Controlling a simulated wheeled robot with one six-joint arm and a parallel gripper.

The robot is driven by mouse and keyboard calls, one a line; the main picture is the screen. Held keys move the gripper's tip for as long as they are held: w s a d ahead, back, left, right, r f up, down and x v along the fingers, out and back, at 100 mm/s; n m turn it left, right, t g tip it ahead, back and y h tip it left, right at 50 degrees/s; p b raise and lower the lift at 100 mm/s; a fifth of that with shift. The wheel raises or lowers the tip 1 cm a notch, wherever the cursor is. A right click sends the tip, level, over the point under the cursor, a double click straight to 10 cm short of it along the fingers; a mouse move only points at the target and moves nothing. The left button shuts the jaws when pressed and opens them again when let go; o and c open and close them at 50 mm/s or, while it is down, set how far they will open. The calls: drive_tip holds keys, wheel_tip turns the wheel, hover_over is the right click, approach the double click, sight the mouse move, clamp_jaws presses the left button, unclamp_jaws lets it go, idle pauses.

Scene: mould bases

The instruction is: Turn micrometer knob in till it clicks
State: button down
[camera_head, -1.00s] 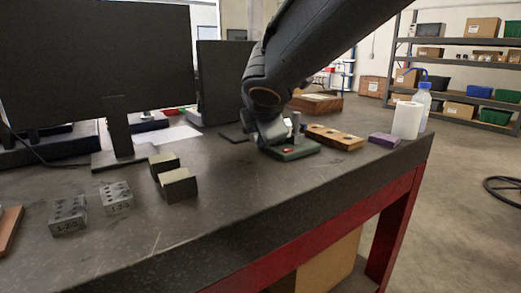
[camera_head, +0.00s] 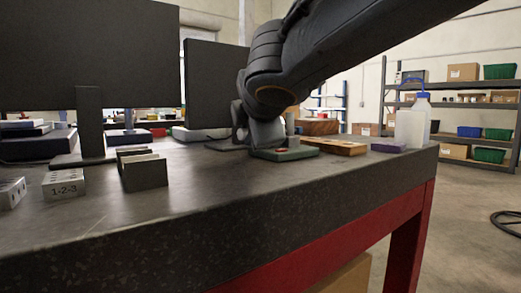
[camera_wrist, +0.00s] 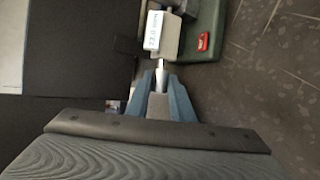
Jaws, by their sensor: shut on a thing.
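The micrometer (camera_wrist: 167,36) has a pale body with a small lit readout (camera_wrist: 153,30) at the top of the wrist view. Its green base (camera_wrist: 208,15) carries a small red part (camera_wrist: 203,42); the base also shows on the bench in the head view (camera_head: 285,154). A thin bright spindle (camera_wrist: 161,66) runs from the body down toward my gripper (camera_wrist: 161,82). My gripper's bluish fingers are shut on the grey micrometer knob (camera_wrist: 158,104), one finger on each side. In the head view my arm hides the knob and most of the micrometer.
On the dark bench (camera_head: 230,205), a wooden block with holes (camera_head: 335,147), a purple block (camera_head: 388,147) and a bottle (camera_head: 412,125) stand to the right. A V-block (camera_head: 143,172), 1-2-3 blocks (camera_head: 64,185) and a monitor (camera_head: 85,50) are on the left.

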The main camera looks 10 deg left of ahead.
drive_tip(key=shift+d+f+m+t+y+b, duration=0.1)
drive_tip(key=shift+f+m+t+y+b, duration=0.25)
drive_tip(key=shift+b, duration=1.45)
drive_tip(key=shift+d+r+m+t+y+b, duration=0.1)
drive_tip(key=shift+t+y+b, duration=0.3)
drive_tip(key=shift+b, duration=1.35)
drive_tip(key=c, duration=1.6)
unclamp_jaws()
drive_tip(key=shift+o, duration=0.2)
drive_tip(key=shift+s+a, duration=0.1)
